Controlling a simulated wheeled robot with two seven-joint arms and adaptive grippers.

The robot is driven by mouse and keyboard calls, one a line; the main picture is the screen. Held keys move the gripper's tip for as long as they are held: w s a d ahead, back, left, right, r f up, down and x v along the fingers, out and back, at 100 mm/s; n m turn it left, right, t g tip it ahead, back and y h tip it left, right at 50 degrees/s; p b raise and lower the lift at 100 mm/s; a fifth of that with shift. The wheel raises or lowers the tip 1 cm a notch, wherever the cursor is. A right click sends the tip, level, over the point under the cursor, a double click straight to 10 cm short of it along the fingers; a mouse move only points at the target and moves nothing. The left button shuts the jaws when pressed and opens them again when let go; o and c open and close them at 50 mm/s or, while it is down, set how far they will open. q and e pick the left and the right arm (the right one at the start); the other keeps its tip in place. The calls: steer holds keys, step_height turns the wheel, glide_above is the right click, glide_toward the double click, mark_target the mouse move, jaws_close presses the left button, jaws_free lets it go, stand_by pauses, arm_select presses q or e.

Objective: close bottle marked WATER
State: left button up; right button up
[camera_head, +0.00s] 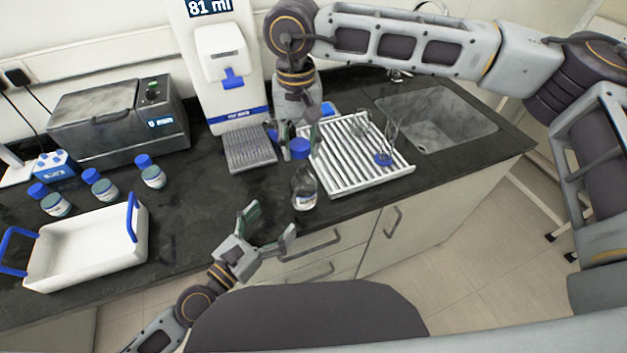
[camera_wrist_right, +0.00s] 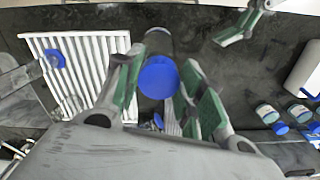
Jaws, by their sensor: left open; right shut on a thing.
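A clear bottle (camera_head: 304,190) with a pale label stands upright near the counter's front edge; its lettering is too small to read. My right gripper (camera_head: 300,143) is above it, shut on a blue cap (camera_head: 300,150). The cap appears just above the bottle's neck; I cannot tell whether they touch. In the right wrist view the cap (camera_wrist_right: 158,77) sits between the green-padded fingers, with the bottle (camera_wrist_right: 160,42) partly hidden behind it. My left gripper (camera_head: 270,220) is open and empty, to the lower left of the bottle.
A white drying rack (camera_head: 345,180) and sink (camera_head: 432,120) lie to the right. A dispenser (camera_head: 225,80) with a grey drip tray (camera_head: 250,160) stands behind. Left are a grey device (camera_head: 115,120), several blue-capped jars (camera_head: 105,188) and a white tray (camera_head: 90,225) with blue handles.

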mark_target(303, 187)
arm_select(q)
steer(key=shift+w+d+r, duration=0.1)
steer(key=shift+w+d, duration=0.05)
steer(key=shift+w, duration=0.05)
arm_select(e)
steer(key=shift+w+d+r, duration=0.1)
steer(key=shift+w+d, duration=0.05)
steer(key=shift+w, duration=0.05)
arm_select(q)
steer(key=shift+w+d, duration=0.3)
steer(key=shift+w, duration=0.05)
stand_by(0.3)
steer(key=shift+x, duration=5.55)
steer(key=shift+c, duration=0.2)
steer(key=c, duration=1.5)
arm_select(e)
steer(key=shift+f, duration=2.5)
steer(key=shift+f, duration=0.15)
steer(key=shift+f, duration=0.75)
